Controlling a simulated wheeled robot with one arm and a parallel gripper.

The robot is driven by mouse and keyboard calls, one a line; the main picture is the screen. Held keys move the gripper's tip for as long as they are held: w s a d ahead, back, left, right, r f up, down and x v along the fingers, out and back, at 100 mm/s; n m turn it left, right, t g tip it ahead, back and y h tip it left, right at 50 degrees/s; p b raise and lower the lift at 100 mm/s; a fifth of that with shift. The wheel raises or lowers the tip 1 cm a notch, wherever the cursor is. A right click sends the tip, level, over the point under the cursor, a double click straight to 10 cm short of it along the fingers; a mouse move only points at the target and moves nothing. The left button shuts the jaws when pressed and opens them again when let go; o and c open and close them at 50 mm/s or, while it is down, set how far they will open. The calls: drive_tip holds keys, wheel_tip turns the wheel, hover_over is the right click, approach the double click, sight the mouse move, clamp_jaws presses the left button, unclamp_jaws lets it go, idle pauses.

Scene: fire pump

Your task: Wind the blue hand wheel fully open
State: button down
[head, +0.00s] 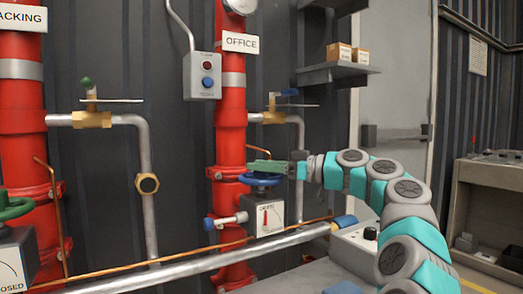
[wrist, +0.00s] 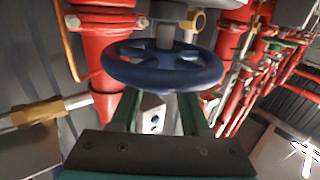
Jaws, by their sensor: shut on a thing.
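The blue hand wheel (head: 262,180) sits level on the valve of the red riser marked OFFICE in the head view. In the wrist view the blue hand wheel (wrist: 125,72) fills the upper middle, with its spokes and grey stem showing. My gripper (head: 264,166) reaches in from the right at the wheel. In the wrist view its two green fingers run up to the near rim, and my gripper (wrist: 161,98) is shut on the wheel. Where the fingertips touch the rim is partly hidden. A white indicator plate (head: 270,217) with a red pointer is below the wheel.
A green hand wheel (head: 14,208) is on the left red riser (head: 20,125). A grey button box (head: 202,76) hangs between the risers. A silver pipe (head: 190,262) crosses low in front. A small blue-ended lever (head: 225,220) sticks out left of the plate. Shelves are at upper right.

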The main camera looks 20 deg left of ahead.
drive_tip(key=shift+r+n+g+p, duration=0.15)
drive_tip(key=shift+n+g+p, duration=0.45)
drive_tip(key=shift+g+p, duration=0.7)
drive_tip(key=shift+a+n+p, duration=0.1)
drive_tip(key=shift+n+p, duration=0.2)
drive_tip(key=shift+p, duration=0.25)
drive_tip(key=shift+c, duration=1.9)
unclamp_jaws()
drive_tip(key=d, duration=0.7)
drive_tip(key=shift+w+d+f+b, duration=0.2)
drive_tip(key=shift+w+d+b, duration=0.1)
drive_tip(key=shift+w+d, duration=0.1)
